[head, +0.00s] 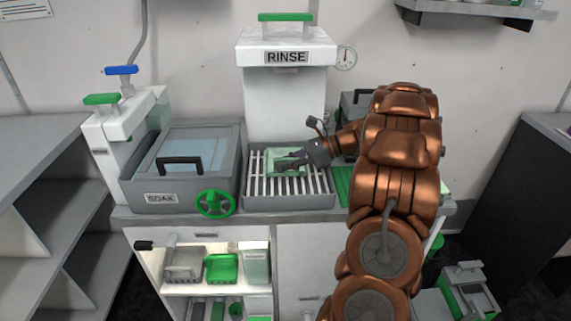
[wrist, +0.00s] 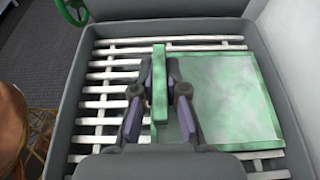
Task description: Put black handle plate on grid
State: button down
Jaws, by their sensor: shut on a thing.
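A green-rimmed, pale cloudy plate (head: 283,152) is at the slatted grid (head: 318,186) of the rinse basin. In the wrist view the plate (wrist: 228,100) covers the right part of the white slats (wrist: 105,103). My gripper (head: 292,165) is over the basin. In the wrist view its fingers (wrist: 160,95) are shut on the plate's green bar (wrist: 160,60). I cannot tell whether the plate rests on the slats. A black handle (head: 180,162) sits on the clear lid of the soak tank (head: 170,192), left of the basin and apart from my gripper.
A green valve wheel (head: 215,203) sticks out at the soak tank's front. The rinse tower (head: 287,100) stands behind the basin. A green ribbed surface (head: 343,183) lies right of it, partly hidden by my arm. Shelves below hold a green tray (head: 221,268) and containers.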

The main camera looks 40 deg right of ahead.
jog(key=shift+f, duration=0.25)
jog(key=c, duration=1.2)
grip_release()
jog(key=shift+d+r, duration=0.1)
jog(key=shift+r, duration=0.05)
jog(key=v, duration=1.2)
jog(key=shift+b, duration=0.3)
